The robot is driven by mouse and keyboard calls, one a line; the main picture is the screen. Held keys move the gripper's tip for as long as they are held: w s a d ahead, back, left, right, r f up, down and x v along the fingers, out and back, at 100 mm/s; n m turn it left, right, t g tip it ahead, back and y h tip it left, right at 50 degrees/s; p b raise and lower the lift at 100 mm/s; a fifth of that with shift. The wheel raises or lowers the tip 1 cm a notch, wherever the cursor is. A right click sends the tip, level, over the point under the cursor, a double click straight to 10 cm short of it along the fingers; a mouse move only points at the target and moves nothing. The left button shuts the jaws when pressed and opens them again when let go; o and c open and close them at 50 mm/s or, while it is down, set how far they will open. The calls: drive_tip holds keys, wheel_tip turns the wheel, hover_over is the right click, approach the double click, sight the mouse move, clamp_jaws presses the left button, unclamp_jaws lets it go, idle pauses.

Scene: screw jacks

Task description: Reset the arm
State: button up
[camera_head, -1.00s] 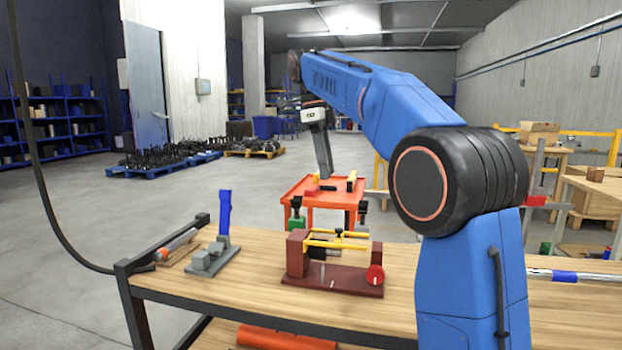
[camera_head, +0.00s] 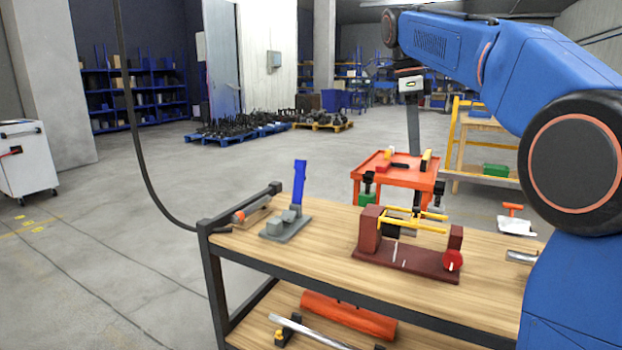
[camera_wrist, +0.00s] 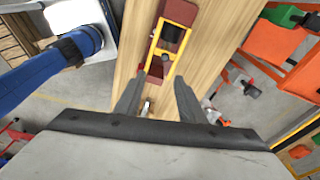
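My blue arm reaches from the right across the top of the head view. My gripper (camera_wrist: 157,92) shows in the wrist view with its two dark fingers spread apart and nothing between the tips. It is above the wooden workbench (camera_head: 320,262). The dark red screw jack fixture (camera_head: 408,262) with yellow bars stands on the bench. It also shows in the wrist view (camera_wrist: 172,33), beyond the fingertips and apart from them. In the head view a single grey finger hangs below the wrist, and the other finger cannot be made out.
A grey vice-like tool with a blue handle (camera_head: 299,183) stands at the bench's left end. An orange cart (camera_head: 396,178) stands behind the bench. An orange cylinder (camera_head: 348,314) lies on the lower shelf. A white cabinet (camera_head: 24,160) is far left.

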drive_tip(key=s+d+f+n+t+y, duration=0.1)
drive_tip(key=s+f+n+t, duration=0.4)
drive_tip(key=s+f+n, duration=1.7)
drive_tip(key=s+f, duration=1)
drive_tip(key=shift+s+f+y, duration=0.3)
drive_tip(key=shift+f, duration=0.1)
